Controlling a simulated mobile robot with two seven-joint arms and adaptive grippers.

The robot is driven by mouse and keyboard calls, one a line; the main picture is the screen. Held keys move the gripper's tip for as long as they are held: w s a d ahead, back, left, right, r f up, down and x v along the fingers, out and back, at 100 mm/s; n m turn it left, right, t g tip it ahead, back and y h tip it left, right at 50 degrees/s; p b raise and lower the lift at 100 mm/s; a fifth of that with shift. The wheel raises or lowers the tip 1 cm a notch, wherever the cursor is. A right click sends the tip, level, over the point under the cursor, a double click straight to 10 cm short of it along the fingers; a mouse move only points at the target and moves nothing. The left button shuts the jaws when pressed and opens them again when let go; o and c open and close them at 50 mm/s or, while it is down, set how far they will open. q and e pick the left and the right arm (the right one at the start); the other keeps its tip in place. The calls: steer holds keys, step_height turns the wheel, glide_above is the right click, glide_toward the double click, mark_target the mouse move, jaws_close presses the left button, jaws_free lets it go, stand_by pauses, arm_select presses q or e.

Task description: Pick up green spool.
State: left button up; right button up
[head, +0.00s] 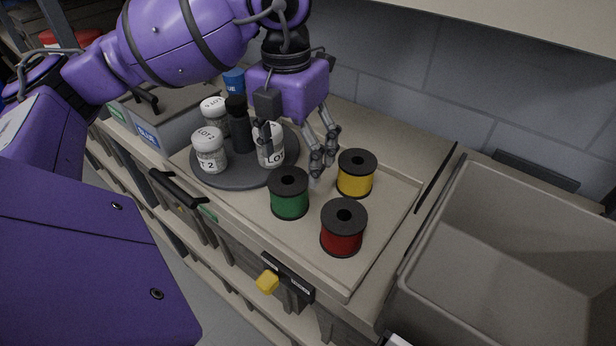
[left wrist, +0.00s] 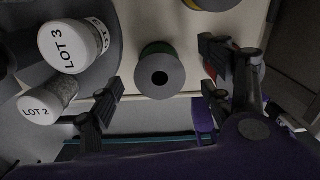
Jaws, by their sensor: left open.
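The green spool (head: 289,196) has black flanges and stands upright on the beige tray, in the middle of the head view. In the left wrist view the green spool (left wrist: 160,72) is seen from above, its dark flange and centre hole between the two spread fingers. My left gripper (head: 296,162) is open and empty, pointing down behind and above the green spool. In the left wrist view its fingers (left wrist: 158,92) frame the spool without visible contact. My right gripper is not in view.
A yellow spool (head: 356,176) and a red spool (head: 343,230) stand close by. Labelled jars (head: 209,152) and a black bottle (head: 239,130) stand on a round grey turntable (head: 222,181) at left. An empty grey bin (head: 480,215) is at right.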

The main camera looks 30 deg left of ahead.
mark_target(288, 189)
arm_select(q)
steer(key=shift+s+a+f, duration=0.15)
steer(key=shift+s+f, duration=0.3)
steer(key=shift+s, duration=0.15)
steer(key=shift+s+a+f, duration=0.15)
steer(key=shift+s+f, duration=0.25)
steer(key=shift+s, duration=0.15)
steer(key=f, duration=0.4)
steer(key=shift+w+f+p, duration=0.2)
steer(key=shift+f+p, duration=0.1)
steer(key=shift+f, duration=0.6)
steer(key=shift+w, duration=0.1)
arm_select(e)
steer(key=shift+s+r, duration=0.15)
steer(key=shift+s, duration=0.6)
arm_select(q)
steer(key=shift+c, duration=1)
steer(key=c, duration=1.1)
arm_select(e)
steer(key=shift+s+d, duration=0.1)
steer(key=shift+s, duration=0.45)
